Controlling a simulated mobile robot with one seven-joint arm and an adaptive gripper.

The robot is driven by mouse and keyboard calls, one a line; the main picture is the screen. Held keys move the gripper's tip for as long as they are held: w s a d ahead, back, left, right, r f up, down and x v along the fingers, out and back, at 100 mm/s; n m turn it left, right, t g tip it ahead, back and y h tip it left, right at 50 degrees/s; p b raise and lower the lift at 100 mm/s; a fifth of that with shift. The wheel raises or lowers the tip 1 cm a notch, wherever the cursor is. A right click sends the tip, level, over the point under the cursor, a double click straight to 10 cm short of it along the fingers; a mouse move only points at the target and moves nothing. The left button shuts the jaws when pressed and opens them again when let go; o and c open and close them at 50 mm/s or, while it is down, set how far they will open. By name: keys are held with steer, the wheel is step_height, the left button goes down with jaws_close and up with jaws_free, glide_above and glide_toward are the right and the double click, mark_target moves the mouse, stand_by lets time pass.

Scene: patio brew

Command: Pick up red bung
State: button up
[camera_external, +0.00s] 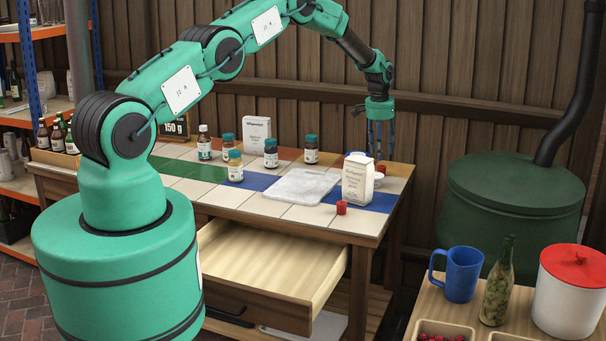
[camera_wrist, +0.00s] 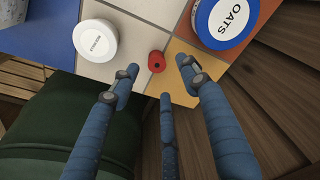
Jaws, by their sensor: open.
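A small red bung (camera_wrist: 156,61) lies on the tiled tabletop in the wrist view, between a white round lid marked in dark letters (camera_wrist: 95,40) and a blue-rimmed OATS lid (camera_wrist: 224,20). In the external view this bung (camera_external: 380,168) shows just below my fingers at the table's far right. A second red bung (camera_external: 341,207) stands near the front edge, in front of a white carton (camera_external: 357,179). My gripper (camera_external: 379,153) points down with its blue fingers apart. In the wrist view the fingertips (camera_wrist: 159,72) are spread around the bung, apparently above it, with nothing held.
Several bottles (camera_external: 270,154), a white box (camera_external: 256,135) and a pale slab (camera_external: 302,186) occupy the table. An open drawer (camera_external: 270,262) juts from its front. A green tank (camera_external: 515,210) stands to the right. A blue mug (camera_external: 461,275) is on the near side table.

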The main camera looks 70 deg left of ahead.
mark_target(382, 166)
steer(key=shift+f, duration=0.55)
steer(key=shift+f, duration=0.15)
steer(key=shift+w+d+f+b, duration=0.1)
steer(key=shift+w+f+b, duration=0.1)
steer(key=shift+f, duration=1.05)
steer(key=shift+w+d+f+b, duration=0.1)
steer(key=shift+w+f+b, duration=0.1)
steer(key=shift+f, duration=1)
steer(key=shift+s, duration=0.1)
steer(key=c, duration=1)
